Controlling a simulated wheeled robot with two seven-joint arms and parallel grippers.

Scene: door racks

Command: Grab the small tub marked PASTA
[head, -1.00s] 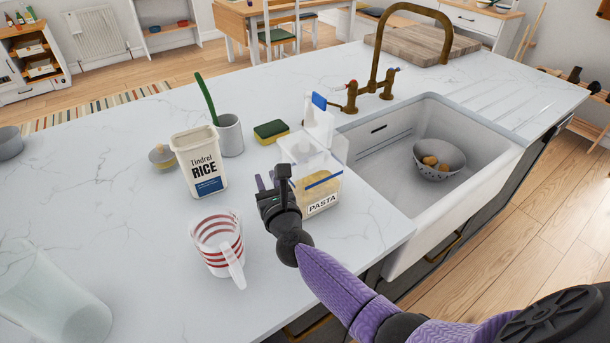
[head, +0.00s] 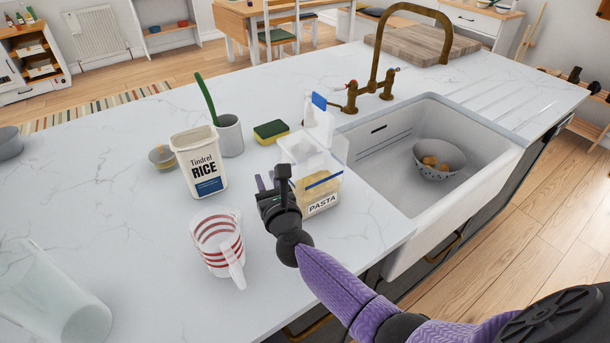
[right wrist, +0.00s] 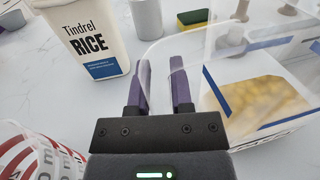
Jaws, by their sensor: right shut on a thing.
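The small clear tub marked PASTA (head: 321,205) stands upright on the counter, left of the sink. It holds yellow pasta, and its clear lid stands raised at the back. My right gripper (head: 268,181) is at the tub's left side. In the right wrist view the tub (right wrist: 262,105) is to the right of the purple fingers (right wrist: 161,72). The fingers are close together, with a thin clear part of the tub between them. Exactly which part they grip is hard to see. My left gripper is not in view.
A tub marked RICE (head: 201,165) stands behind and left of the gripper. A striped measuring jug (head: 215,245) is close in front of it. A sponge (head: 271,132) and a grey cup (head: 230,136) stand behind. The sink (head: 385,165) with a colander (head: 438,160) is to the right.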

